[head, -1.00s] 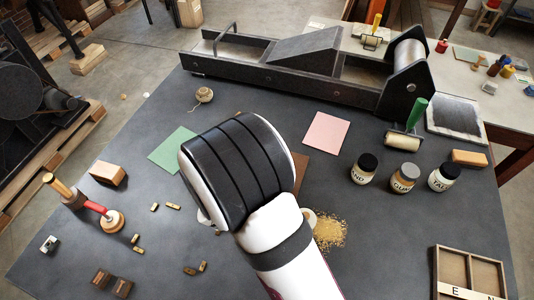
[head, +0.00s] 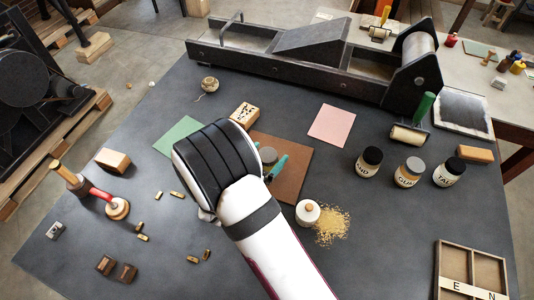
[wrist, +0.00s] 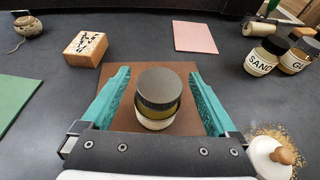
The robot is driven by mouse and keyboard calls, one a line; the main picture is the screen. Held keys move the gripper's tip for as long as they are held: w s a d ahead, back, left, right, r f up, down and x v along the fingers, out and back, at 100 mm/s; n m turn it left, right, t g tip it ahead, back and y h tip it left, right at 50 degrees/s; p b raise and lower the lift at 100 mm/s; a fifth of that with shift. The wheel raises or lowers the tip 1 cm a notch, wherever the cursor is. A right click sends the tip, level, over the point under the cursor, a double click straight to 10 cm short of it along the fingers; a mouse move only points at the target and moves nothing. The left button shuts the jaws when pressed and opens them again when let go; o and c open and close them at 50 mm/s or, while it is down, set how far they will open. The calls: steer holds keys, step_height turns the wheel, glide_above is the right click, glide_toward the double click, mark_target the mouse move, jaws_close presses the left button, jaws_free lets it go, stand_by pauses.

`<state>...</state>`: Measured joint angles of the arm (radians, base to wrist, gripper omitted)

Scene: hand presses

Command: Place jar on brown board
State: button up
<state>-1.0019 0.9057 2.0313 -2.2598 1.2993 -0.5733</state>
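The brown board (head: 287,191) lies flat on the dark table, partly hidden by my arm in the head view. It also shows in the wrist view (wrist: 118,118). A jar with a dark grey lid (wrist: 158,91) is upright over the board, between my fingers. Its lower part is pale, and its base seems to rest on the board.
Jars labelled SAND (head: 369,162), GU... (head: 408,172) and TA... (head: 448,172) stand at the right. A white lidded pot (head: 308,212) stands beside spilled grains (head: 332,226). A stamped wooden block (head: 245,115), green sheet (head: 177,138) and pink sheet (head: 331,126) surround the board.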

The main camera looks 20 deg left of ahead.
steer(key=v, duration=1.2)
steer(key=d+r+m+g+h, duration=0.3)
steer(key=d+m+g+h, duration=0.1)
steer(key=d+m, duration=0.5)
steer(key=d+r+m+g+h, duration=0.35)
steer(key=d+m, duration=0.25)
steer(key=d, duration=0.5)
steer(key=s+d+r+m+g+y, duration=0.2)
steer(key=s+d+m+g, duration=0.3)
steer(key=s+d+m, duration=0.4)
steer(key=s+a+r+m+y, duration=0.1)
steer(key=s+a+m+y, duration=0.1)
steer(key=m, duration=0.6)
steer(key=s+a+r+m+y, duration=0.1)
steer(key=s+a+m+y, duration=0.2)
steer(key=m+y, duration=0.4)
steer(key=shift+s+a+m+g, duration=0.15)
steer(key=shift+s+m+g, duration=0.3)
steer(key=shift+s, duration=0.15)
